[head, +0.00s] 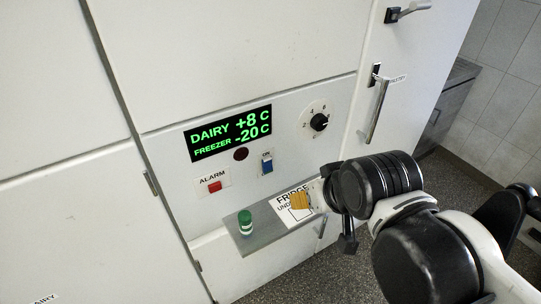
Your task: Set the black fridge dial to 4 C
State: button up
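The black fridge dial (319,122) is a round knob on a pale scale plate in the fridge's front panel. Numbers including 2 and 4 show around it, and its light pointer mark faces right. The display (229,133) left of it glows green and reads DAIRY +8 C and FREEZER -20 C. My gripper (338,208) is below and slightly right of the dial, apart from it, near the right end of the small shelf. My black wrist hides part of it, so its opening does not show clearly.
A grey shelf (248,243) below the panel holds a green-capped bottle (245,222), a FRIDGE card (285,213) and a yellowish object (300,201). The panel also has a red alarm button (215,187) and a blue switch (267,165). A door handle (378,112) sticks out right of the dial.

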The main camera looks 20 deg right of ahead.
aim_at(319, 123)
jog(key=k+l+u, duration=0.2)
jog(key=u, duration=0.3)
jog(key=k+u, duration=0.5)
jog(key=i, duration=0.05)
